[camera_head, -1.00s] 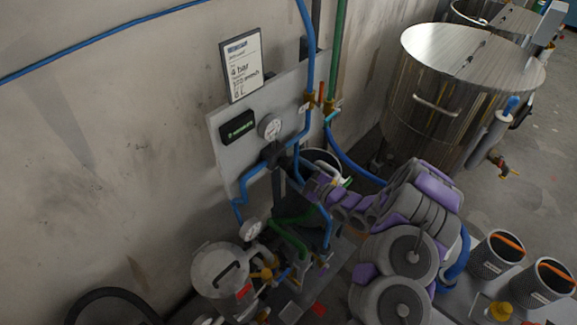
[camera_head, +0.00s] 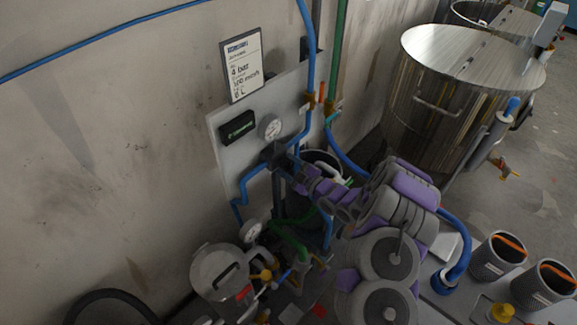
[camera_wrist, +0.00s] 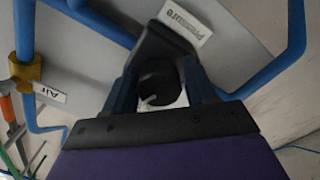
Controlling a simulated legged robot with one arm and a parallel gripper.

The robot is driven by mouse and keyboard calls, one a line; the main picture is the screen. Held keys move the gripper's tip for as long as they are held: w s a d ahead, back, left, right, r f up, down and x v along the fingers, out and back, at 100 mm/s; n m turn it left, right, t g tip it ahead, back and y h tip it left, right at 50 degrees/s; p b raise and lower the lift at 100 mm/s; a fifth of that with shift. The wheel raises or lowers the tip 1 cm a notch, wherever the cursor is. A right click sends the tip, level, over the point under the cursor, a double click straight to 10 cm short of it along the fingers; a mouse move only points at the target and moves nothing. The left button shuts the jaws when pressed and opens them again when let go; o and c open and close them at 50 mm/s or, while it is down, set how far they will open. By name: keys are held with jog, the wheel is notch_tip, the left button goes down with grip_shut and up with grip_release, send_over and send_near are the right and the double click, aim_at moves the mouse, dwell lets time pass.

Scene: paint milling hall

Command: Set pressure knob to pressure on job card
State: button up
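The job card (camera_head: 241,66) stands upright above the panel in the head view. It reads 4 bar, with an rpm line below that is hard to read and 6 L. A round white pressure gauge (camera_head: 270,127) sits on the panel below it; its needle is too small to read. The black pressure knob (camera_wrist: 158,80) is in the wrist view, between the two fingers of my gripper (camera_wrist: 161,77). The fingers stand apart on both sides of it, and I see no clear grip. My gripper (camera_head: 279,157) hides most of the knob in the head view.
A white Pressure label (camera_wrist: 184,21) lies beside the knob, upside down. Blue pipes (camera_wrist: 282,70) and a brass fitting labelled Air (camera_wrist: 25,74) flank my gripper closely. A black digital display (camera_head: 238,127) is left of the gauge. A steel vat (camera_head: 465,85) stands right.

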jog(key=c, duration=0.6)
jog(key=shift+f, duration=0.1)
jog(key=shift+c, duration=0.2)
jog(key=m+p, duration=0.1)
jog(key=m, duration=0.2)
jog(key=shift+s+m+p, duration=0.1)
jog(key=shift+m+p, duration=0.2)
jog(key=shift+m, duration=0.1)
jog(key=m+p, duration=0.1)
jog(key=m, duration=0.2)
jog(key=shift+m+g+p, duration=0.3)
jog(key=m+p, duration=0.3)
jog(key=m, duration=0.2)
jog(key=shift+s+a, duration=0.1)
jog(key=shift+s, duration=0.05)
jog(key=m+p, duration=0.1)
jog(key=m, duration=0.2)
jog(key=shift+m+p, duration=0.3)
jog(key=shift+p, duration=0.1)
jog(key=shift+m+p, duration=0.6)
jog(key=shift+m, duration=0.9)
